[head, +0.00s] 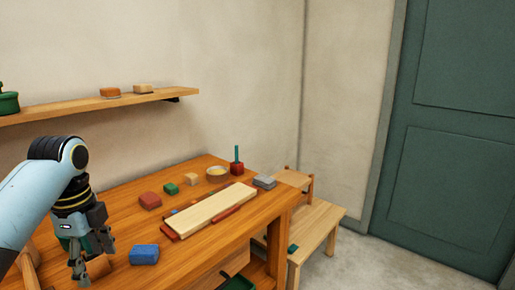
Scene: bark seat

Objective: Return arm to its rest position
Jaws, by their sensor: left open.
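My left gripper (91,268) hangs at the lower left of the head view, fingers pointing down over the left end of the wooden table (200,262). It is open, and I see nothing held between its fingers. Its arm comes in from the left edge. A blue block (144,254) lies on the table just right of the gripper, apart from it. My right gripper is not in view.
A pale board (208,209) lies mid-table. A red block (150,200), a green block (171,189), a bowl (217,174) and a grey block (264,182) stand around it. A wall shelf (60,109) is above; a bench (318,228) stands right.

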